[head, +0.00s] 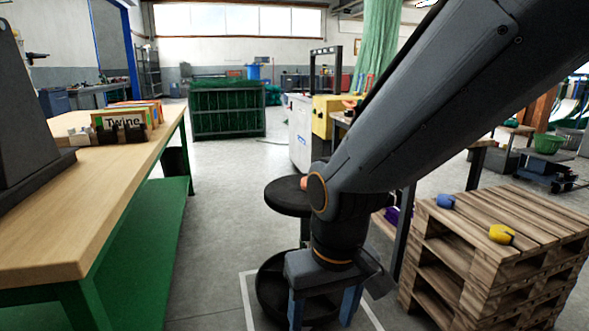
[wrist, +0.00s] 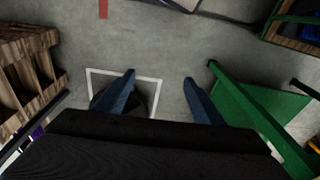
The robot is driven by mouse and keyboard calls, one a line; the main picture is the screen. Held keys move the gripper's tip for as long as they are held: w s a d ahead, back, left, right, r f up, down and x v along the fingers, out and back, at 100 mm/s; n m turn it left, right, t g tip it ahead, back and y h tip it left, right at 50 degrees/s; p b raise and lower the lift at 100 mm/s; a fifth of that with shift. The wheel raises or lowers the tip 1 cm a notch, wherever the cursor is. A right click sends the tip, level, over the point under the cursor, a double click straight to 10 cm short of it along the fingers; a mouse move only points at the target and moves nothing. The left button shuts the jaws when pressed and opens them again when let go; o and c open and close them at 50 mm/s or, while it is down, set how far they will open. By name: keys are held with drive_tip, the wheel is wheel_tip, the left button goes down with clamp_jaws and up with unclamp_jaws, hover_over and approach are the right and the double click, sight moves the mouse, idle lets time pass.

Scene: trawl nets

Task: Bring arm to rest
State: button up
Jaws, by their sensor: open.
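My arm reaches in from the upper right of the head view and bends down at its wrist. My gripper (head: 325,308) points down at the lower middle of the head view.
A wooden workbench (head: 120,185) with a green shelf and a Twine box (head: 122,122) stands at left. Stacked pallets (head: 455,255) at right carry a blue item (head: 445,201) and a yellow item (head: 501,234). A round black stool (head: 287,196) stands behind my wrist. The aisle floor (head: 215,220) is clear.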

drive_tip(key=s+r+n+g, duration=0.1)
drive_tip(key=s, duration=0.4)
drive_tip(key=d+r+m+p, duration=0.4)
drive_tip(key=d+r+p, duration=1)
drive_tip(key=p, duration=1)
wheel_tip(320, 180, up, 4)
drive_tip(key=shift+s+d+f+m+h, duration=0.1)
drive_tip(key=shift+s+d+m+h, duration=0.2)
drive_tip(key=shift+d+m+h, duration=0.1)
